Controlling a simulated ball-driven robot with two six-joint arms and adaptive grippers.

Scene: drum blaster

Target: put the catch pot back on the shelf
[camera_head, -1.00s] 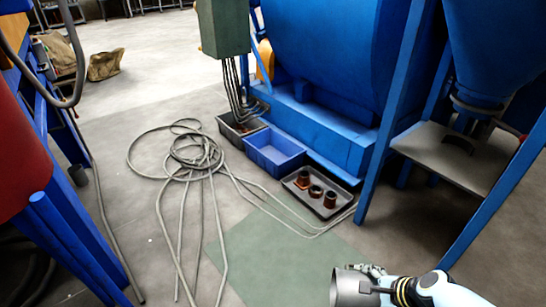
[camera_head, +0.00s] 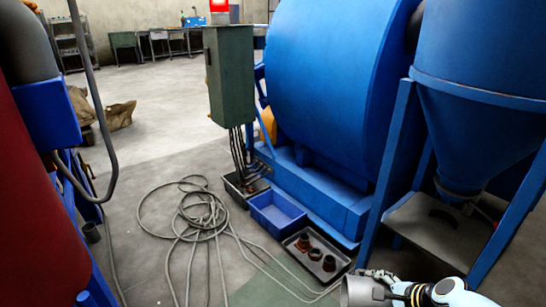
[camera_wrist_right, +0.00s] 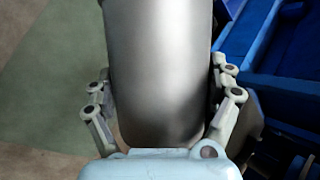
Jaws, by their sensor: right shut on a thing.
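The catch pot, a plain grey metal cylinder (camera_head: 358,292), is at the bottom of the head view. My right gripper (camera_head: 380,283) is shut on it. In the right wrist view the pot (camera_wrist_right: 158,70) fills the middle, with the gripper's fingers (camera_wrist_right: 160,100) on either side of it. The shelf, a grey plate (camera_head: 432,232), sits between blue legs under the blue hopper. The shelf has a dark curved mark on it and no pot. The pot is in front of the shelf, to its lower left in the picture. My left gripper is not in view.
A blue hopper leg (camera_head: 388,165) rises near the shelf's left edge. A black tray (camera_head: 325,278) with rusty round parts, a blue bin (camera_head: 277,212) and a dark bin (camera_head: 233,192) line the blue machine. Hoses (camera_head: 200,225) lie coiled on the floor.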

